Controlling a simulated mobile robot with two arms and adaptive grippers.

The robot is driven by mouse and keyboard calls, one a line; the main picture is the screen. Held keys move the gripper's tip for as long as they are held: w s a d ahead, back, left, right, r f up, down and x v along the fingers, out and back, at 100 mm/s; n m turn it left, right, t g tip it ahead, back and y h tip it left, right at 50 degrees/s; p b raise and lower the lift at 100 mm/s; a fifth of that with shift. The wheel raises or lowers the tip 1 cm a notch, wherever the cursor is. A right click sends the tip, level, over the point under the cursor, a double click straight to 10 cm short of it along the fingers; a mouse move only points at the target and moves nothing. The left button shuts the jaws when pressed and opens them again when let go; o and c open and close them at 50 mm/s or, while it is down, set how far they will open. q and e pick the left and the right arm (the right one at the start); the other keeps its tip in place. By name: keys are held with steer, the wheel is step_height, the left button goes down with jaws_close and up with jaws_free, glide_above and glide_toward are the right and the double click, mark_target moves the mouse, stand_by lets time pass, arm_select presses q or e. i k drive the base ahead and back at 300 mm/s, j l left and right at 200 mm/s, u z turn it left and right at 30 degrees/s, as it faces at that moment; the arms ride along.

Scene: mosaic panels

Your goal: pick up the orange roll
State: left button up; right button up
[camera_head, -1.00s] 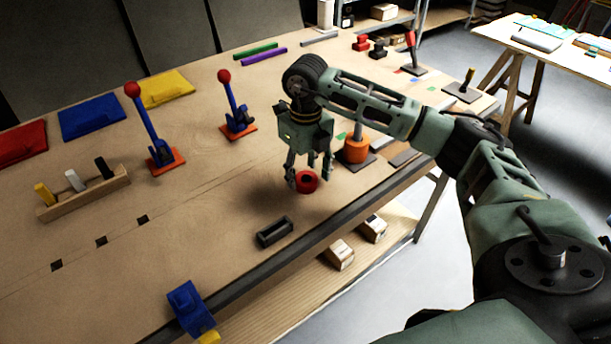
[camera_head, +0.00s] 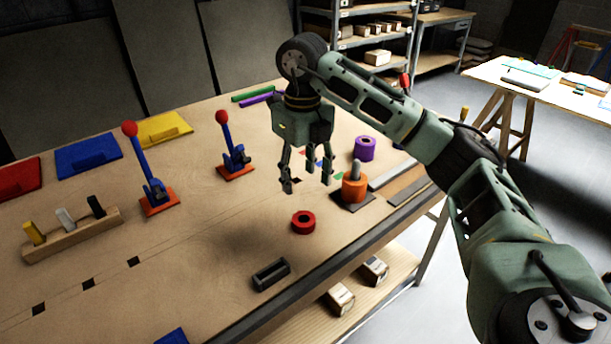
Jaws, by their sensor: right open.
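The orange roll (camera_head: 354,188) stands upright around a grey post on a dark base plate, near the right front edge of the workbench. My right gripper (camera_head: 307,185) is open and empty. It points down, to the left of the orange roll and apart from it, above the table. A red roll (camera_head: 303,221) lies on the table just below the gripper's fingers, not held. A purple roll (camera_head: 365,148) stands behind the orange roll. My left gripper is not in view.
Two levers with red knobs, one at the left (camera_head: 153,180) and one nearer the middle (camera_head: 233,155), stand on orange plates. A black slotted block (camera_head: 271,274) lies near the front edge. Flat dark strips (camera_head: 408,191) lie right of the orange roll.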

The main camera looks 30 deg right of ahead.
mark_target(353, 192)
steer(key=z, duration=1.4)
